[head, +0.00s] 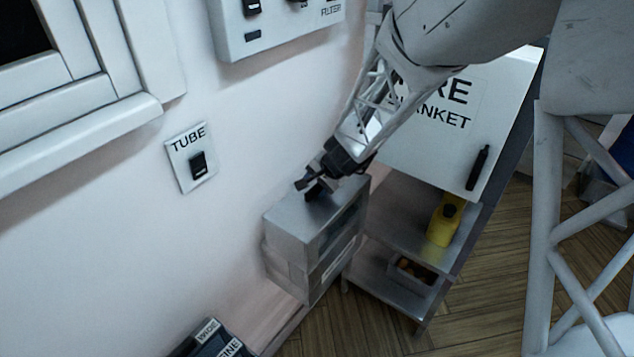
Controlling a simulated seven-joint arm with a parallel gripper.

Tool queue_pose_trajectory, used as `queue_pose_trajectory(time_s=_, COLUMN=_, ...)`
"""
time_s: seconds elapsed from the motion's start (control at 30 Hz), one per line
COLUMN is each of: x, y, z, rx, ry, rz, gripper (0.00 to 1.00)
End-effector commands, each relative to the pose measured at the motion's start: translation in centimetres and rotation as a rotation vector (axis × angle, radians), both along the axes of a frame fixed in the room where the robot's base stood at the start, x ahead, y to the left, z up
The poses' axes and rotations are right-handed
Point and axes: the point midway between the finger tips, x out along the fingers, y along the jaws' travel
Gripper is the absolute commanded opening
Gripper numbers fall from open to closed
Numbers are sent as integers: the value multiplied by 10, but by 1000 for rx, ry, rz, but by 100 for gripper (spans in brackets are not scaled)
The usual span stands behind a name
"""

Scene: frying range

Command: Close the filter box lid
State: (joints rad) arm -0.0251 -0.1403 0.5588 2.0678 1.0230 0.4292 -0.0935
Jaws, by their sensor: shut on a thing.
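The filter box (287,268) is a grey metal box against the wall, low in the middle of the head view. Its upper part, which looks like the lid (290,217), has a flat top and a dark panel on its right-hand face. It appears slightly offset from the lower part, and I cannot tell whether there is a gap between them. My gripper (311,188) reaches down from the upper right and is shut at the top of the lid. The exact part between its fingers is small and mostly hidden by the dark jaws.
A shelf unit (400,219) to the right holds a yellow bottle (441,226) and a small bin (411,272). A white fire blanket panel (428,150) stands behind my arm. A TUBE switch (191,158) is on the wall. Dark labelled boxes (208,342) are at the bottom.

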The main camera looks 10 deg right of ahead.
Motion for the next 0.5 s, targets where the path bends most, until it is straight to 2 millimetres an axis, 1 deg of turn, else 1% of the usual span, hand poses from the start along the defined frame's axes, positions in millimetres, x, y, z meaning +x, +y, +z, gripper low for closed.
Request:
queue_pose_trajectory(time_s=0.03, x=-3, y=-1, z=-9, rx=-1, ry=16, rz=-1, gripper=45)
queue_pose_trajectory(time_s=0.13, x=-6, y=-4, z=-1, rx=-1, ry=13, rz=0, gripper=45)
queue_pose_trajectory(time_s=0.5, x=-22, y=-20, z=47, rx=1, ry=-1, rz=0, gripper=45)
